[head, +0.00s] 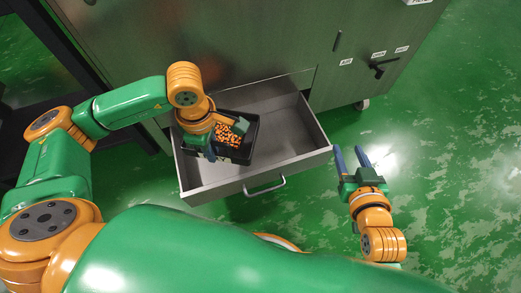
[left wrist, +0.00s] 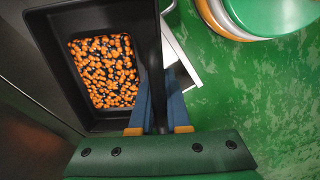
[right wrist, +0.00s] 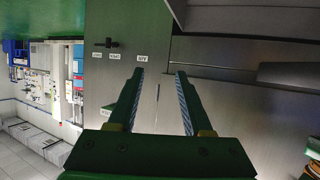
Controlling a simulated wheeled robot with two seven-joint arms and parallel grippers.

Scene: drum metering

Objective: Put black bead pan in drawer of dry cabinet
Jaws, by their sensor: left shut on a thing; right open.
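The black bead pan (head: 246,150) holds orange and dark beads and is inside or just above the left part of the open drawer (head: 288,135); I cannot tell if it touches the drawer floor. In the left wrist view the pan (left wrist: 45,60) fills the upper left, with its wall between my fingers. My left gripper (head: 212,150) is shut on that wall; it also shows in the left wrist view (left wrist: 158,110). The grey dry cabinet (head: 250,50) stands behind the drawer. My right gripper (head: 350,155) is open and empty, right of the drawer's front corner.
The drawer's handle (head: 265,187) faces me. The cabinet front has a dark lever handle (head: 380,68) with small labels. The right part of the drawer is empty. The green floor (head: 440,150) at the right is clear.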

